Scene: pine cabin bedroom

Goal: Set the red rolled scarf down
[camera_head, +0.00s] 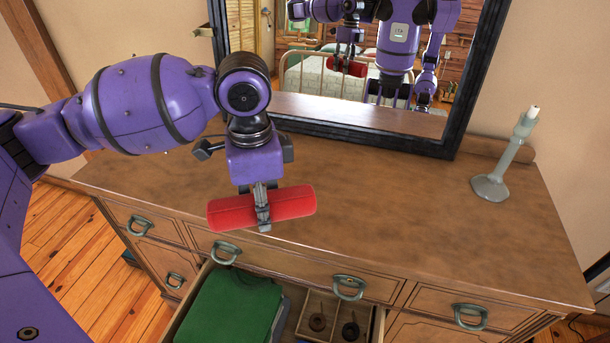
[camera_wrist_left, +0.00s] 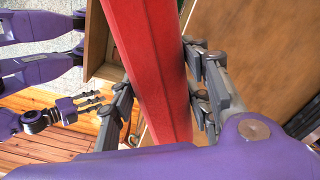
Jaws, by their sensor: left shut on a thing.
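The red rolled scarf (camera_head: 291,203) is a smooth red cylinder lying crosswise in my left gripper (camera_head: 263,208) in the head view. The gripper points down and its fingers close around the scarf's middle. In the left wrist view the scarf (camera_wrist_left: 150,65) runs between the fingers (camera_wrist_left: 165,100). The scarf is over the front part of the wooden dresser top (camera_head: 400,205) and looks raised above it; the exact gap is unclear. My right gripper (camera_wrist_left: 88,104) shows small in the left wrist view, away from the scarf, with its fingers apart.
A mirror (camera_head: 456,110) at the dresser's back reflects me and the scarf. A grey-green candlestick (camera_head: 492,186) stands at the right. An open drawer below holds folded green cloth (camera_head: 230,308) and a wooden divided box (camera_head: 330,303).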

